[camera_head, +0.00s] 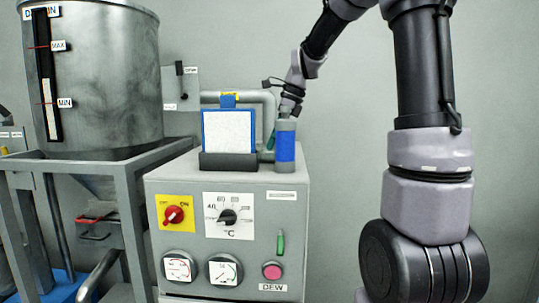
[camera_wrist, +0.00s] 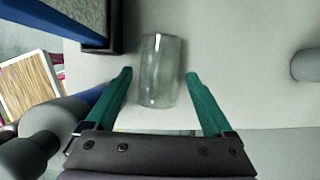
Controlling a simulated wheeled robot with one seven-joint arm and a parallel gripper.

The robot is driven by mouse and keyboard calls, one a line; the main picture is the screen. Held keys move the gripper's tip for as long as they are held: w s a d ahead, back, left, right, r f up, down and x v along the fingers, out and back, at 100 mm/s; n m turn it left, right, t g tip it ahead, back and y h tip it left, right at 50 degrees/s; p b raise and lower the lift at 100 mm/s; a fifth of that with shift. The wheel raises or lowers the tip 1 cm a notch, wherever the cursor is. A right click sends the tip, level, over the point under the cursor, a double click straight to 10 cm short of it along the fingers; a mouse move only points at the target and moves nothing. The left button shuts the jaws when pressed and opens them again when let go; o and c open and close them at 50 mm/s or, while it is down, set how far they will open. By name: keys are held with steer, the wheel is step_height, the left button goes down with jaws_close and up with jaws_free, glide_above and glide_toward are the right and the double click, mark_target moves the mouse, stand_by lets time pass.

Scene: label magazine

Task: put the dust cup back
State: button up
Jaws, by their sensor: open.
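A clear, see-through cup (camera_wrist: 162,70), which looks like the dust cup, is on the pale grey machine top in the wrist view. My gripper (camera_wrist: 159,76) is open, with one teal finger on each side of the cup. A gap shows between each finger and the cup wall, and the cup extends past the fingertips. In the head view my gripper (camera_head: 271,141) is mostly hidden behind a grey cylinder with a blue band, and I cannot make out the cup there.
The blue-banded cylinder (camera_head: 285,150) stands at the machine top's right. A blue-framed white panel (camera_head: 229,131) sits in a black holder (camera_head: 229,161) to the left. Knobs and gauges cover the grey cabinet's front (camera_head: 185,238). A large metal tank (camera_head: 105,80) stands at left.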

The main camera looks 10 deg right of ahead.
mark_target(270, 163)
steer(key=x, duration=0.3)
steer(key=shift+f, duration=0.15)
steer(key=shift+c, duration=0.4)
steer(key=c, duration=1.2)
